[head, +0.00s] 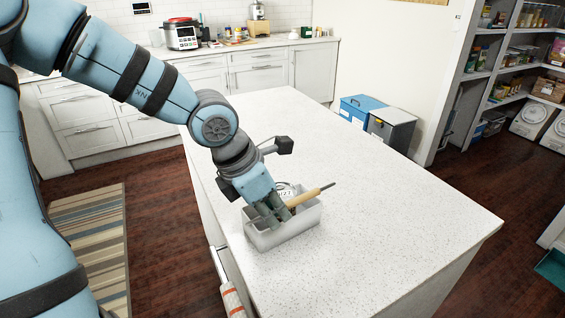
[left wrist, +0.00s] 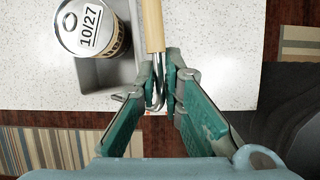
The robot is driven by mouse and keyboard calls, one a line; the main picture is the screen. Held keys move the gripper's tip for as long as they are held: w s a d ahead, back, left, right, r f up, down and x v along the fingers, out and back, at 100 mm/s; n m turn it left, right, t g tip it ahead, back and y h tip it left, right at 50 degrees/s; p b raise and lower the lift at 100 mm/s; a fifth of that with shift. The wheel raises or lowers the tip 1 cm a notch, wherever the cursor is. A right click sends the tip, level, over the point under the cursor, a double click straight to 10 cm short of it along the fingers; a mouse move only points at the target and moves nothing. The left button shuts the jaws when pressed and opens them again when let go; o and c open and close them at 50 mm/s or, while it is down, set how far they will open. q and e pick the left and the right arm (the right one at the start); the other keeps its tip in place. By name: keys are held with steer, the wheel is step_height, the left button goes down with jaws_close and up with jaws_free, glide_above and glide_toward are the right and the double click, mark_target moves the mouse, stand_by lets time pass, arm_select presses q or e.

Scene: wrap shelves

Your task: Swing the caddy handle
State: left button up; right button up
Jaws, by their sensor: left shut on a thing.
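The caddy (head: 285,233) is a light grey open box on the white speckled island, near its left edge. Its handle has a wooden grip (head: 304,198) with metal ends and slants up to the right across the box. In the left wrist view the wooden grip (left wrist: 153,25) ends in a bent metal rod. My left gripper (head: 268,216) reaches down at the caddy's left part. Its green fingers (left wrist: 166,88) are closed around the bent metal end of the handle. A can (left wrist: 88,30) labelled 10/27 stands in the caddy. My right gripper is not in view.
The island top (head: 400,220) is clear to the right of and beyond the caddy. A striped towel (head: 232,300) hangs on a rail at the island's left side. Blue and grey bins (head: 358,109) stand beyond the island. A striped rug (head: 90,240) lies on the floor.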

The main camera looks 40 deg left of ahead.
arm_select(q)
steer(key=shift+c, duration=0.2)
steer(key=o, duration=0.5)
steer(key=shift+c, duration=0.2)
step_height(320, 180, up, 7)
steer(key=p, duration=0.7)
steer(key=shift+r, duration=0.1)
steer(key=shift+w, duration=0.1)
